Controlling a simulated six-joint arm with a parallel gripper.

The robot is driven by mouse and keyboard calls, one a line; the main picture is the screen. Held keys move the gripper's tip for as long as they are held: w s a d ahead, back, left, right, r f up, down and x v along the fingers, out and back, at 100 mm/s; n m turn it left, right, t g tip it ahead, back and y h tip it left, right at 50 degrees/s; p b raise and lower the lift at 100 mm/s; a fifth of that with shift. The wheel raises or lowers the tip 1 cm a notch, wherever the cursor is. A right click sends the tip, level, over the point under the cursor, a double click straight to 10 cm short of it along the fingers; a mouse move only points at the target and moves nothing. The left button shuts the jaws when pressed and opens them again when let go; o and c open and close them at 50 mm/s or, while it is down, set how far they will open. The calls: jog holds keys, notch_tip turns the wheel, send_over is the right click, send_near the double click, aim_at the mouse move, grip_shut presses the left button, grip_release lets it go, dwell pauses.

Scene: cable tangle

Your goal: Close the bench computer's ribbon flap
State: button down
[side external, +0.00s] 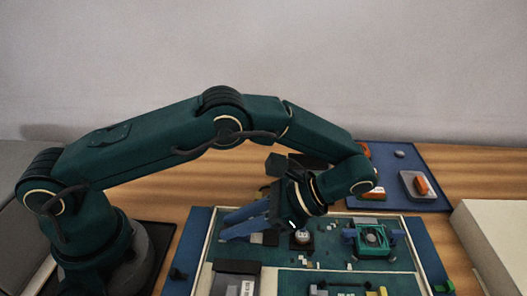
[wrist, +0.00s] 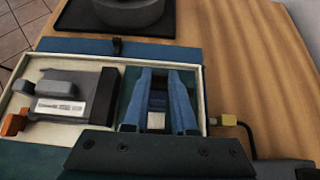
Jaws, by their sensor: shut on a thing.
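The bench computer is an open tray with a pale rim (side external: 205,250) and a green board; its rim also shows in the wrist view (wrist: 30,75). My gripper (side external: 224,230) reaches down and left over the board's far left part, blue fingers tilted. In the wrist view my gripper (wrist: 157,73) is shut on a small dark part (wrist: 157,97), mostly hidden between the fingers. A white patch (wrist: 156,121) shows below that part. I cannot make out the ribbon flap for certain or tell its angle.
A dark box with a white label (side external: 246,288) is beside the fingers, also in the wrist view (wrist: 62,107). A green-framed fan (side external: 372,240) stands on the board. A blue mat (side external: 400,160) with orange parts lies behind. A gold plug (wrist: 229,120) with black cable sits at the rim.

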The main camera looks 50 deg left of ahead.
dwell(0.4)
jog(key=c, duration=0.7)
grip_release()
jog(key=shift+r, duration=0.1)
